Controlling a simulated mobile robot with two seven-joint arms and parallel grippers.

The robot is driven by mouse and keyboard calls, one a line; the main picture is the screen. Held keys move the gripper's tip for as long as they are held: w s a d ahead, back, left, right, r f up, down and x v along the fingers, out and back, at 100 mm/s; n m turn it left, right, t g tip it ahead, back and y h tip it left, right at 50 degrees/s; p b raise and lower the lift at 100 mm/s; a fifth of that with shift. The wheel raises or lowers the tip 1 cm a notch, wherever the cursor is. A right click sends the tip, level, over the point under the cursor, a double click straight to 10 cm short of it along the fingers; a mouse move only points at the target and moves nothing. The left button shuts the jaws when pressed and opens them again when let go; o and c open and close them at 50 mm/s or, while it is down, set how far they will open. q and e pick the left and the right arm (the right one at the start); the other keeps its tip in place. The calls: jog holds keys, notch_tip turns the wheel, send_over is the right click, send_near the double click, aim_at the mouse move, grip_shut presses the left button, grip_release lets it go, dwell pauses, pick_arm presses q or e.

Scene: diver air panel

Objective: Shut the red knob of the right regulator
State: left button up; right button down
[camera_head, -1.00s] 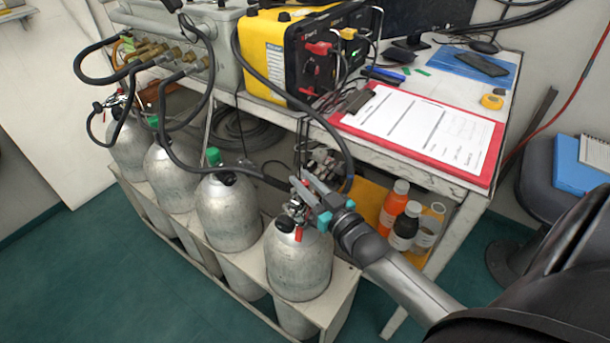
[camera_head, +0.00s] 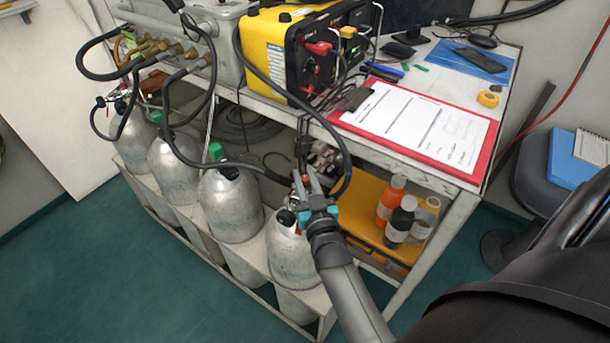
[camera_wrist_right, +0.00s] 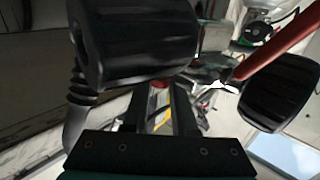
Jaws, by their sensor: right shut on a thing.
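My right gripper (camera_head: 308,183) is at the valve on top of the rightmost grey cylinder (camera_head: 290,258), at the right regulator, which it largely hides. Its fingers are closed on the red knob (camera_head: 306,180), of which only a small red bit shows between them. In the right wrist view a bit of red (camera_wrist_right: 159,85) shows between the fingertips. Large black round parts (camera_wrist_right: 140,40) stand close in front of that camera. How far the knob is turned cannot be told. My left gripper is not in view.
Other cylinders (camera_head: 230,205) stand in a rack to the left. Black hoses (camera_head: 345,165) loop beside my gripper. The bench with a red clipboard (camera_head: 483,172) is behind, and bottles (camera_head: 391,200) stand on a yellow shelf to the right.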

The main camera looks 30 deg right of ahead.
jog(key=shift+h, duration=0.3)
jog(key=c, duration=0.7)
grip_release()
jog(key=shift+s, duration=0.1)
